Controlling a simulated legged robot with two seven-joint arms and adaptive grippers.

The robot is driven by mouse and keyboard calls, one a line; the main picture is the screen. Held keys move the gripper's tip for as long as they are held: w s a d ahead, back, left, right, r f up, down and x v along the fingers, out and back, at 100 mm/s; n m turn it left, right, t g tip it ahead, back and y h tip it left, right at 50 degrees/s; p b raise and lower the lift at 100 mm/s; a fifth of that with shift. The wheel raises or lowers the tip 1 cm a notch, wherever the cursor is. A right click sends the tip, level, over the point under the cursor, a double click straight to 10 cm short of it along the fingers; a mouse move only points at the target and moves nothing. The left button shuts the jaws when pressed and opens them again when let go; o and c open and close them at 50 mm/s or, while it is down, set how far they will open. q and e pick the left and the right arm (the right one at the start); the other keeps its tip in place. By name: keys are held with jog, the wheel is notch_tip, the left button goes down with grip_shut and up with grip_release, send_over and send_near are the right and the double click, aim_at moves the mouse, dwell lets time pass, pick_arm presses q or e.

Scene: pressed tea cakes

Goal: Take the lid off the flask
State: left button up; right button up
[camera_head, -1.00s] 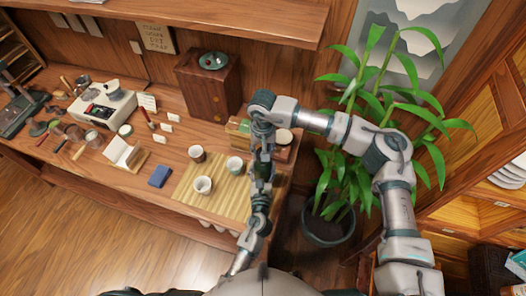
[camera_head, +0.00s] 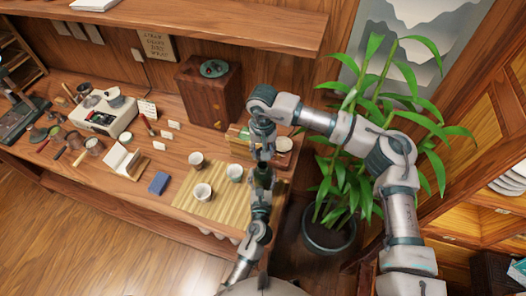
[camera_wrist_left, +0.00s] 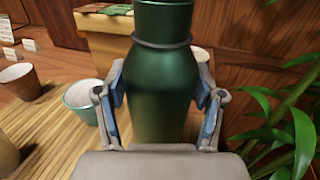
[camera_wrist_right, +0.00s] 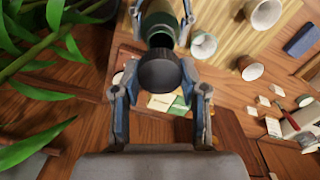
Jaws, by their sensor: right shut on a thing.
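The dark green flask (camera_wrist_left: 163,85) stands between the fingers of my left gripper (camera_wrist_left: 160,92), which is closed on its body. In the head view the flask (camera_head: 263,178) is upright near the mat's right end. My right gripper (camera_wrist_right: 160,75) is shut on the dark round lid (camera_wrist_right: 160,73). In the right wrist view the flask (camera_wrist_right: 158,20) lies just beyond the lid, with a dark area at its neck. Any gap between lid and flask is hard to judge. The flask's top is cut off in the left wrist view.
Several cups, one of them a white cup (camera_head: 203,191), stand on the bamboo mat (camera_head: 185,207) left of the flask. A wooden cabinet (camera_head: 208,95) and a box (camera_head: 240,131) stand behind. A potted plant (camera_head: 330,235) is close on the right. A blue block (camera_head: 158,183) lies left of the mat.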

pick_arm(q)
jog(key=shift+o, duration=1.1)
jog(key=shift+s, duration=0.1)
